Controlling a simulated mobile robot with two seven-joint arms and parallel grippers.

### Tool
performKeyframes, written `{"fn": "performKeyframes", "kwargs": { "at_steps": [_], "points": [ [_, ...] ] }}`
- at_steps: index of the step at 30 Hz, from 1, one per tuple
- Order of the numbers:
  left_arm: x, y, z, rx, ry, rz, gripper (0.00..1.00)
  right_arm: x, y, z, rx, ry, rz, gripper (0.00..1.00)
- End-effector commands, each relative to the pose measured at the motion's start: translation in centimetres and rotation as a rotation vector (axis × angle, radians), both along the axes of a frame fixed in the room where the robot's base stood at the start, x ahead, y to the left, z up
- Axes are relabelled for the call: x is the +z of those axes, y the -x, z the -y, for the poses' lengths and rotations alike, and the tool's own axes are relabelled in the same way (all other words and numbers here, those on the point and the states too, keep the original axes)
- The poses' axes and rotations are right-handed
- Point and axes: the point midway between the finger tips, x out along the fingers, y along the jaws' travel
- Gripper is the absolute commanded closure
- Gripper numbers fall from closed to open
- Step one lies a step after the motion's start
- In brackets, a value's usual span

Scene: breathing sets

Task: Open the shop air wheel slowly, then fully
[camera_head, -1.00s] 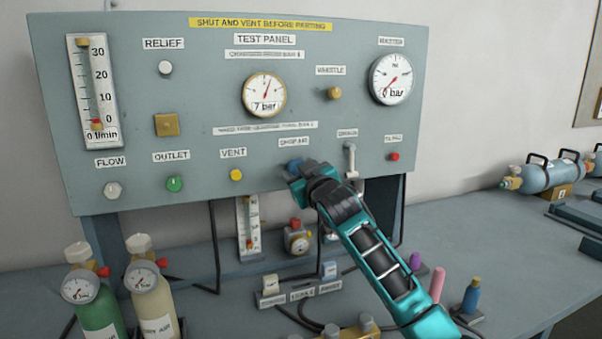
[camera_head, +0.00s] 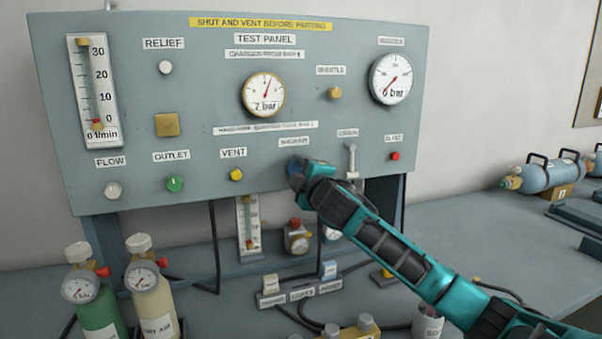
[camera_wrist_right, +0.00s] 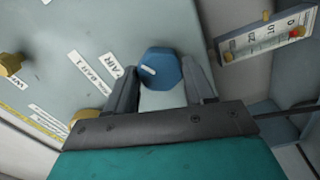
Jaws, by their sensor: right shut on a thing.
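The shop air wheel is a small blue knob (camera_head: 293,165) low on the grey test panel (camera_head: 330,45), under its label. My right gripper (camera_head: 298,174) is at the knob and partly hides it. In the right wrist view the blue wheel (camera_wrist_right: 160,68) sits between the two fingers of my right gripper (camera_wrist_right: 160,78), which is shut on it. How far the wheel is turned cannot be told. My left gripper is not in view.
The yellow vent knob (camera_head: 236,174) is left of the wheel, and a white lever (camera_head: 350,160) and red knob (camera_head: 395,156) are to its right. Two gauged bottles (camera_head: 152,300) stand at lower left. The bench (camera_head: 480,235) has free room at right.

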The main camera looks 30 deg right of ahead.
Motion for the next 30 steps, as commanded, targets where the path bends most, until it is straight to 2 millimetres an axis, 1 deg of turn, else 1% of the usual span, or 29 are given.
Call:
{"fn": "performKeyframes", "kwargs": {
  "at_steps": [3,18,24,30],
  "points": [
    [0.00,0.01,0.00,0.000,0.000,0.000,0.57,0.15,0.00,0.07,-0.002,0.114,-0.025,0.77],
    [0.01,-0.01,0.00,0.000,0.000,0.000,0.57,0.11,0.00,0.08,-0.003,0.574,-0.136,0.77],
    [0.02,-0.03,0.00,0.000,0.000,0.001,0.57,0.12,0.00,0.09,-0.003,0.744,-0.176,0.77],
    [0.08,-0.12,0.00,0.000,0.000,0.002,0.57,0.14,-0.01,0.10,-0.004,0.880,-0.209,0.77]
  ]
}}
